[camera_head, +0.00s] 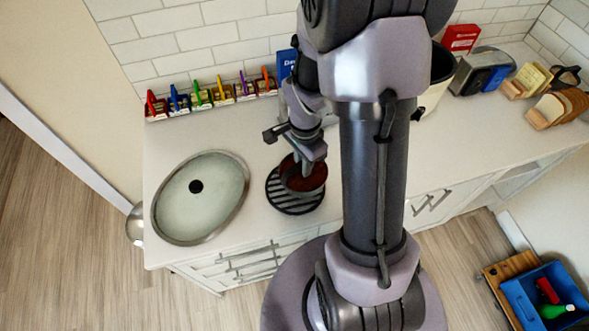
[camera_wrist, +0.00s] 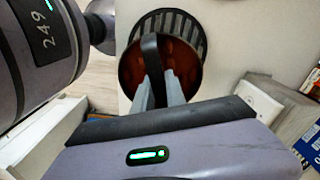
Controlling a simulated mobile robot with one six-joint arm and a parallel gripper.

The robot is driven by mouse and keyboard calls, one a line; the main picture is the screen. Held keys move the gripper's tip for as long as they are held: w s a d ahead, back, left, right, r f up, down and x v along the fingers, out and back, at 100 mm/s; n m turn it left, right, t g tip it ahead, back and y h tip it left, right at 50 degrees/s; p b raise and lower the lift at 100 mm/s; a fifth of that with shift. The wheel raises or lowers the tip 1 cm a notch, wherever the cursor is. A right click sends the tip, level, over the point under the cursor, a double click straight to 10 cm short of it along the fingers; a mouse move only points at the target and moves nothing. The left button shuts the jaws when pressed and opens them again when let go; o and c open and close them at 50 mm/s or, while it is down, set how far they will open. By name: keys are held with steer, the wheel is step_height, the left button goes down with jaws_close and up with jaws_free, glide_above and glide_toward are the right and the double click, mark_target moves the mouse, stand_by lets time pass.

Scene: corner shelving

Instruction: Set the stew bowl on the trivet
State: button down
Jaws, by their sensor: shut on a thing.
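The stew bowl (camera_head: 312,181), dark with a reddish-brown inside, is at the black round slatted trivet (camera_head: 291,206) on the counter. In the head view it covers the trivet's upper right part; whether it touches the slats or hangs just above them I cannot tell. In the wrist view the bowl (camera_wrist: 188,62) overlaps the trivet (camera_wrist: 178,20), whose far slats show past the rim. My gripper (camera_head: 307,165) points down at the bowl and is shut on it. Its fingers (camera_wrist: 159,80) close on a dark upright band, perhaps a handle.
A large glass lid (camera_head: 222,205) with a metal rim lies left of the trivet. Several small racks with coloured clips (camera_head: 210,97) line the wall. Counter between lid and trivet is clear.

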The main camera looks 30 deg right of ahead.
steer(key=shift+w+a+f, duration=0.2)
steer(key=shift+w+a, duration=0.5)
steer(key=shift+w, duration=0.1)
steer(key=shift+w+f+b, duration=0.1)
steer(key=shift+f+b, duration=0.3)
steer(key=shift+f, duration=1.25)
steer(key=shift+f, duration=0.1)
steer(key=c, duration=1.4)
jaws_free()
steer(key=shift+o, duration=0.2)
